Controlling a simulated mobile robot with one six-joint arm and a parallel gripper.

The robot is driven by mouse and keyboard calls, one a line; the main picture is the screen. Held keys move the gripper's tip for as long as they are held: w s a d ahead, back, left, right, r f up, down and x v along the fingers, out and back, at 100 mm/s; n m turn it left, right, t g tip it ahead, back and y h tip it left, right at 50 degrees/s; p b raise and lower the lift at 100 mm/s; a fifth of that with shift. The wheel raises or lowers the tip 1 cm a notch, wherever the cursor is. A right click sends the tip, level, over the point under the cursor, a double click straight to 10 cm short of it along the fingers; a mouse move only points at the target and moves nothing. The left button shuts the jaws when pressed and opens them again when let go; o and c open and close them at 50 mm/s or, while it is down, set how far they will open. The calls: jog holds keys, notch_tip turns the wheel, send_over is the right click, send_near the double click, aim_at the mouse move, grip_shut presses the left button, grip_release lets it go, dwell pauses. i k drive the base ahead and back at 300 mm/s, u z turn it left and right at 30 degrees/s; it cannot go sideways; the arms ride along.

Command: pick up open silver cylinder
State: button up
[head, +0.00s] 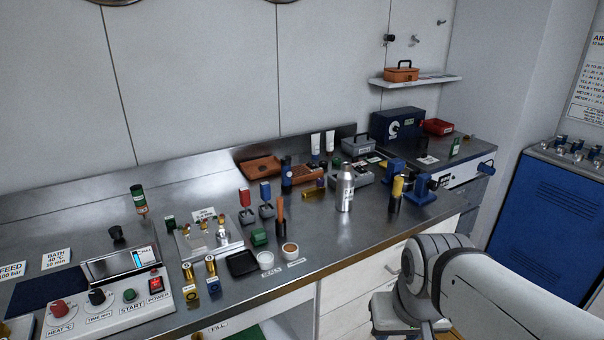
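A silver cylinder (345,190), shaped like a bottle with a narrower neck, stands upright on the steel bench right of centre. A pale label shows on its lower side. I cannot tell from here whether its top is open. A smaller silver piece (222,236) stands on the metal fill block (197,246) left of centre. My arm comes in from the lower right, in front of the bench drawers. Its gripper is outside the view.
Close right of the cylinder stand a dark, yellow-topped tool (396,192) and blue vises (425,189). The bench front beside the cylinder is clear.

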aim_at(345, 180)
jog(key=u, duration=0.4)
jog(key=i, duration=0.75)
jog(key=u, duration=0.35)
jog(key=k, duration=0.9)
jog(key=u, duration=0.2)
jog(key=i, duration=0.9)
jog(key=z, duration=0.1)
